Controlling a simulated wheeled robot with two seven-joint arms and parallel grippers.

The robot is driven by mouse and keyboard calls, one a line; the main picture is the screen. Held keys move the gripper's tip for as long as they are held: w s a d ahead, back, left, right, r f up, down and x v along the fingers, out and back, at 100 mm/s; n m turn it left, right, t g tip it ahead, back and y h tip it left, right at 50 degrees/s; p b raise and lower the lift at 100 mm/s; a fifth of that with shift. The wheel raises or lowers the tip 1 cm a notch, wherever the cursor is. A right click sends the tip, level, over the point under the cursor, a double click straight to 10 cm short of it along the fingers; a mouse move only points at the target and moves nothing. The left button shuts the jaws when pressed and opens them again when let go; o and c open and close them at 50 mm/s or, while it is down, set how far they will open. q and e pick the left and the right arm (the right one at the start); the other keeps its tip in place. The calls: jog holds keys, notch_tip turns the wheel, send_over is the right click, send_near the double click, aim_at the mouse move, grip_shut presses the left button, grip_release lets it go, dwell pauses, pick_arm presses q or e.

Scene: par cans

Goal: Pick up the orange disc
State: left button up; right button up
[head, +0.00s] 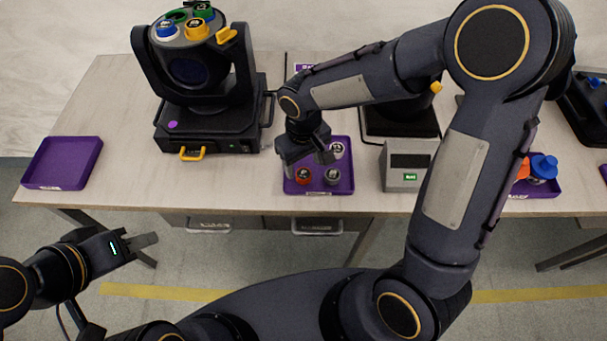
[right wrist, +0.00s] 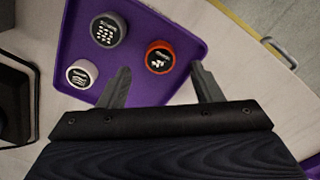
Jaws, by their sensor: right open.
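The orange disc (head: 303,175) lies in the purple tray (head: 345,187) at the middle of the table. In the right wrist view the orange disc (right wrist: 160,57) shows with a dark top and a white mark, near the tray's edge. My right gripper (right wrist: 160,80) is open over the tray, its two fingers on either side of the disc's line and the disc just beyond the tips. In the head view my right gripper (head: 305,158) is above the tray and partly covers it. My left gripper (head: 145,243) is away in front of the table, over the floor, with nothing visible in it.
A grey disc (right wrist: 109,29) and a whitish disc (right wrist: 82,74) share the tray. A moving-head lamp (head: 190,70) with coloured discs on top stands at left. A grey box (head: 405,165) stands right of the tray. An empty purple tray (head: 62,163) lies far left.

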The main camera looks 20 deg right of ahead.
aim_at(303, 174)
notch_tip(303, 174, down, 3)
jog(key=shift+f, duration=0.2)
jog(key=shift+s, duration=0.1)
jog(key=c, duration=1.1)
jog(key=shift+o, duration=0.2)
jog(key=shift+r, duration=0.2)
jog(key=shift+r, duration=0.3)
notch_tip(303, 174, up, 2)
jog(key=shift+r, duration=0.1)
jog(key=s+a+r, duration=0.9)
jog(key=a+r, duration=0.1)
jog(key=shift+s+b, duration=0.3)
jog(key=shift+b, duration=0.15)
